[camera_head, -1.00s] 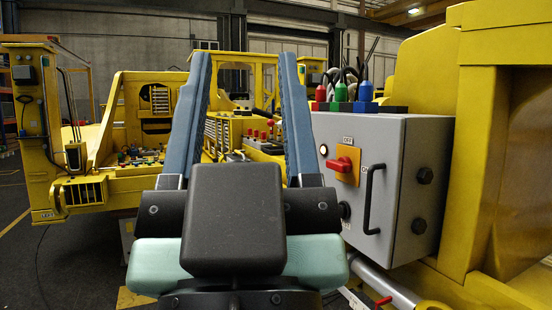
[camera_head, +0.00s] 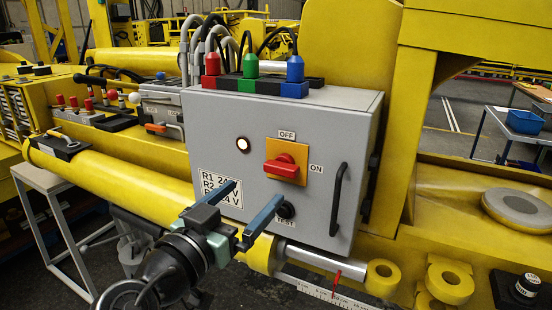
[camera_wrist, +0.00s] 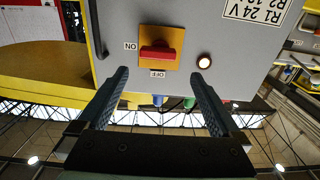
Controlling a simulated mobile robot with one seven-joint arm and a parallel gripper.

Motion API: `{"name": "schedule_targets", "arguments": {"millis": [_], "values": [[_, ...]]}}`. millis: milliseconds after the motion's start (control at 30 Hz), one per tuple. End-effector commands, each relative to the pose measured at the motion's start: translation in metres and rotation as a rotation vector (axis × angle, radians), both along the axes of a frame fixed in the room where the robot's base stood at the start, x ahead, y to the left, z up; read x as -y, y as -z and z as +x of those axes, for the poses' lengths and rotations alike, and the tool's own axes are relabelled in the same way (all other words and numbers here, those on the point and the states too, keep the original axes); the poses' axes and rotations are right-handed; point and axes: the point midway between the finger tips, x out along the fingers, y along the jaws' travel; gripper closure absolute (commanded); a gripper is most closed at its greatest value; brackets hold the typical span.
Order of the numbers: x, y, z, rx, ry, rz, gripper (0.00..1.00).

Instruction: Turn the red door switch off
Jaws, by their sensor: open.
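The red door switch (camera_head: 284,166) sits on an orange plate (camera_head: 300,149) on the front of a grey control box (camera_head: 228,115). OFF is printed above the plate and ON to its right; the red handle lies roughly horizontal, toward ON. My gripper (camera_head: 256,195) is open and empty, its blue fingers spread below and left of the switch in the head view. In the wrist view, upside down, the switch (camera_wrist: 157,53) shows beyond and between the fingertips (camera_wrist: 160,76), apart from them.
A lit round lamp (camera_head: 243,144) is left of the switch. A black door handle (camera_head: 338,200) stands out at its right, and a TEST knob (camera_head: 286,210) is below. Red, green and blue cable plugs (camera_head: 251,66) top the box. A yellow boom tube (camera_head: 120,185) runs below left.

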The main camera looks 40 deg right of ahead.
Motion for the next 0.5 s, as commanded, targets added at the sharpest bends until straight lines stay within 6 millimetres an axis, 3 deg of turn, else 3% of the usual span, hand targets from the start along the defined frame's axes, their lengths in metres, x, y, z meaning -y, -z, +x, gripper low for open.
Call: {"name": "schedule_targets", "arguments": {"millis": [300,500], "values": [[0.063,-0.006,0.024,-0.003,0.002,0.001,0.0],[0.09,-0.004,0.037,-0.002,-0.002,-0.001,0.0]]}}
